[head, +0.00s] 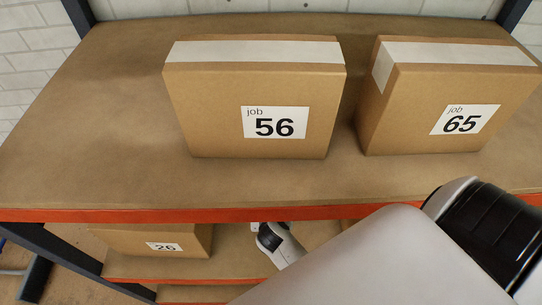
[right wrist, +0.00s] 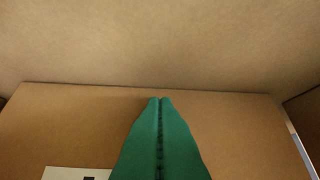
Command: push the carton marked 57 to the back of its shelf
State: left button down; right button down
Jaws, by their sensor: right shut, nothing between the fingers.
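No carton with a readable 57 is in view. In the right wrist view a brown carton face (right wrist: 60,125) fills the lower half, with part of a white label (right wrist: 75,173) at the bottom edge; its number is cut off. My right gripper (right wrist: 161,101) has its green fingers shut and empty, with the tips in front of this face near its upper edge. I cannot tell whether they touch it. In the head view my right arm reaches down below the top shelf, and its fingers are hidden there. My left gripper is not in view.
Cartons 56 (head: 215,110) and 65 (head: 400,105) stand on the top shelf (head: 90,150), which has an orange front edge (head: 180,215). Carton 26 (head: 130,240) is on the shelf below, at the left. A dark upright (head: 60,255) stands at the left.

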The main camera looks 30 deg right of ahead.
jog(key=shift+w, duration=0.1)
jog(key=w+p, duration=0.1)
jog(key=w+d+p, duration=0.1)
jog(key=p, duration=0.1)
jog(key=w+d+r+p, duration=0.1)
jog(key=p, duration=0.1)
jog(key=shift+w, duration=0.15)
jog(key=w+d, duration=0.1)
jog(key=w, duration=0.2)
jog(key=w+d+f+p, duration=0.1)
jog(key=shift+w+d, duration=0.2)
jog(key=shift+d, duration=0.15)
